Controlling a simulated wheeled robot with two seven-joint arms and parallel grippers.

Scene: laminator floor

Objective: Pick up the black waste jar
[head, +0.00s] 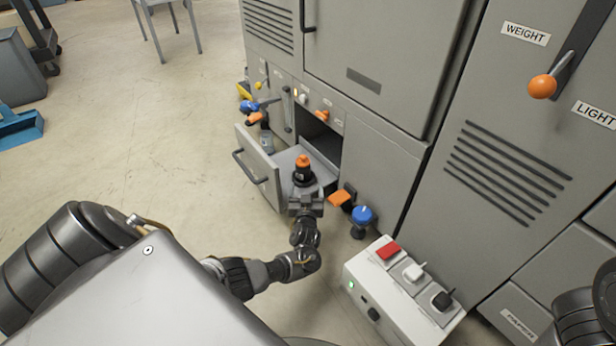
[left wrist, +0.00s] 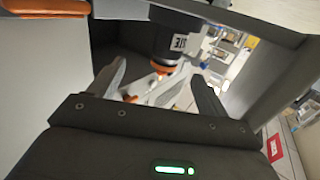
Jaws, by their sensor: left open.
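The black waste jar (head: 303,176) has an orange cap and stands upright in the open drawer (head: 262,181) of the grey machine. In the left wrist view the jar (left wrist: 178,38) appears upside down, with part of a white label showing and the orange cap lowest. My left gripper (head: 304,197) is at the jar's near side in the head view. In the left wrist view its two fingers (left wrist: 160,84) are spread apart, with the jar ahead of the gap and nothing held. My right gripper is not in view; only a dark part of my right arm shows at the lower right.
An orange knob (head: 340,197) and a blue knob (head: 362,215) stick out right of the drawer. A white control box (head: 400,290) with a red button stands below them. The drawer handle (head: 250,167) juts out leftward. Open floor (head: 150,130) lies to the left.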

